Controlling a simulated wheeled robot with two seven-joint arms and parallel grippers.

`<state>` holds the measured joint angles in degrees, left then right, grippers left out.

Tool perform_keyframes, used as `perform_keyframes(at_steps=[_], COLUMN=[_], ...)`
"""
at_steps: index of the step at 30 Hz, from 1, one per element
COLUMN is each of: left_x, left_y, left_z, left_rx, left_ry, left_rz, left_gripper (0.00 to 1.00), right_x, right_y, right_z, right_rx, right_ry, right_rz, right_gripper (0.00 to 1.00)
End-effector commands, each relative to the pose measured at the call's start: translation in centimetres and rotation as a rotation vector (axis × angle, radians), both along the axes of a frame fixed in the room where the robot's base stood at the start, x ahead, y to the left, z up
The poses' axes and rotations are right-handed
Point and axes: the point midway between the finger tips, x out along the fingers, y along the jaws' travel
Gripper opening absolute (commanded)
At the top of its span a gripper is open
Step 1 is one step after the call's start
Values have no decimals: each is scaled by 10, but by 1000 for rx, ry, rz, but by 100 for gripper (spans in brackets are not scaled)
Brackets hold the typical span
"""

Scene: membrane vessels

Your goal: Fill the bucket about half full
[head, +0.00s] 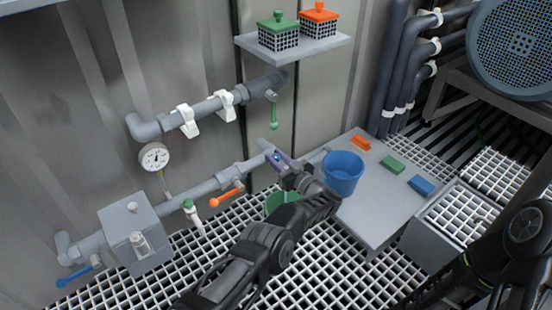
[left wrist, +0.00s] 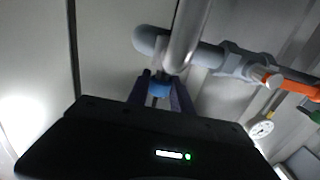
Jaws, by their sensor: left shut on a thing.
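A blue bucket (head: 342,176) stands upright on the grey table, just right of my left gripper; its contents cannot be made out. A green bucket-like thing (head: 281,203) shows below my left arm, partly hidden by it. My left gripper (head: 279,157) is at the right end of the lower pipe (head: 205,187), above and left of the blue bucket. In the left wrist view its fingers (left wrist: 161,92) are shut on a small blue part (left wrist: 160,88) just below the pipe elbow (left wrist: 150,40), perhaps a valve handle. My right gripper is out of view.
The pipe carries an orange handle (head: 226,197), a green-topped tap (head: 189,205) and a blue handle (head: 78,276). A green handle (head: 273,112) hangs from the upper pipe. Orange, green and blue blocks (head: 421,185) lie on the grey table (head: 375,215). A gauge (head: 154,157) is on the wall.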

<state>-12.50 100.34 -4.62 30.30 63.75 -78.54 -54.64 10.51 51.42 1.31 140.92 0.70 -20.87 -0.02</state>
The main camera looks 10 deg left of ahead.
Motion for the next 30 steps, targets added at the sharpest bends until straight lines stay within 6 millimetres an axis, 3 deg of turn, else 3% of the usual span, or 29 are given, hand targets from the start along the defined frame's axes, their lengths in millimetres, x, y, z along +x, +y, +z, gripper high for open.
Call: perform_keyframes(at_steps=[6, 7, 15, 23, 30], left_x=[0, 0, 0, 0, -14], left_y=[1, 1, 0, -1, -19], left_z=[-1, -1, 0, 1, 5], left_rx=[1, 1, 1, 1, 1], left_ry=[2, 2, 0, -1, 2], left_rz=[1, 1, 0, -1, -4], left_gripper=[0, 28, 49, 49, 49], right_x=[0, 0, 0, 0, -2], right_y=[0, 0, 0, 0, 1], right_z=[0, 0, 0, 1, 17], right_rx=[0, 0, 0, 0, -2], right_ry=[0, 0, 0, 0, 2], right_rz=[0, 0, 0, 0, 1], right_gripper=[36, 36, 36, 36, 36])
